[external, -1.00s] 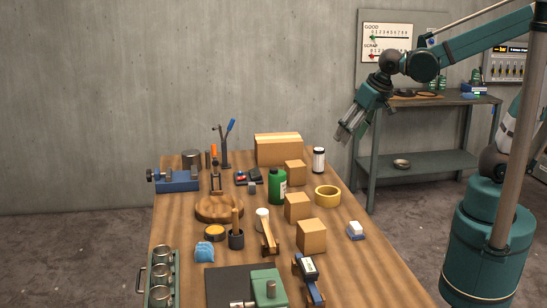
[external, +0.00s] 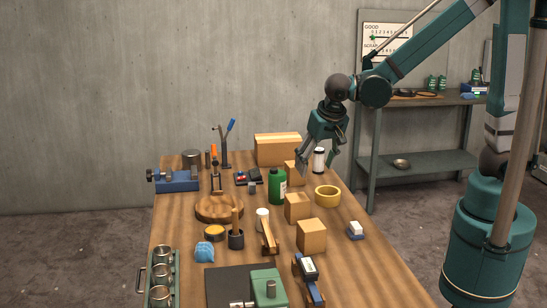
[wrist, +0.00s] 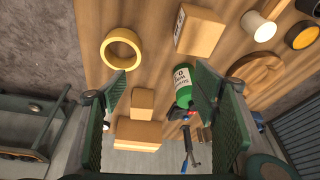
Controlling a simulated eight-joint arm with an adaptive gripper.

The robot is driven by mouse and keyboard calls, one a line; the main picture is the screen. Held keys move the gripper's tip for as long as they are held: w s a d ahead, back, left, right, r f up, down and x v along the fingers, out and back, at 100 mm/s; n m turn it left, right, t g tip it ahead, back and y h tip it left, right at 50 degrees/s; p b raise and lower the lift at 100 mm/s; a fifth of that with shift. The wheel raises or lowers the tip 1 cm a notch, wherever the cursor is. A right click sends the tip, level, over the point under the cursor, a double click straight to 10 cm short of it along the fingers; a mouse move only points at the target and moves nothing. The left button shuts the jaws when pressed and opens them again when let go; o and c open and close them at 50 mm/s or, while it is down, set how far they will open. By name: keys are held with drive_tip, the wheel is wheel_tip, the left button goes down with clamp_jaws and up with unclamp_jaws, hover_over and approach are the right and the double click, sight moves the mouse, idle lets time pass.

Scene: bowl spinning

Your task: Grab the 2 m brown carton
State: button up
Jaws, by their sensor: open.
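Several brown cartons stand on the bench, and I cannot tell which one the task means. Two more, a middle carton (external: 297,208) and a front carton (external: 311,237), stand nearer. My gripper (external: 316,172) is open and empty, above the back right of the bench. In the wrist view the small carton (wrist: 143,101) and wide carton (wrist: 138,134) show between the fingers; a carton with a white label (wrist: 198,32) is above.
A green bottle (external: 277,186) stands close left of the small carton. A wooden disc (external: 219,209) and tools crowd the left.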

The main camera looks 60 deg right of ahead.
drive_tip(key=m+h, duration=0.1)
drive_tip(key=m, duration=0.1)
approach(298, 198)
drive_tip(key=x, duration=0.5)
drive_tip(key=shift+f, duration=0.1)
drive_tip(key=shift+d, duration=0.1)
drive_tip(key=shift+x, duration=1.35)
drive_tip(key=shift+b+x, duration=0.3)
drive_tip(key=shift+x, duration=2.3)
drive_tip(key=shift+s, duration=0.1)
drive_tip(key=c, duration=1)
drive_tip(key=shift+c, duration=0.2)
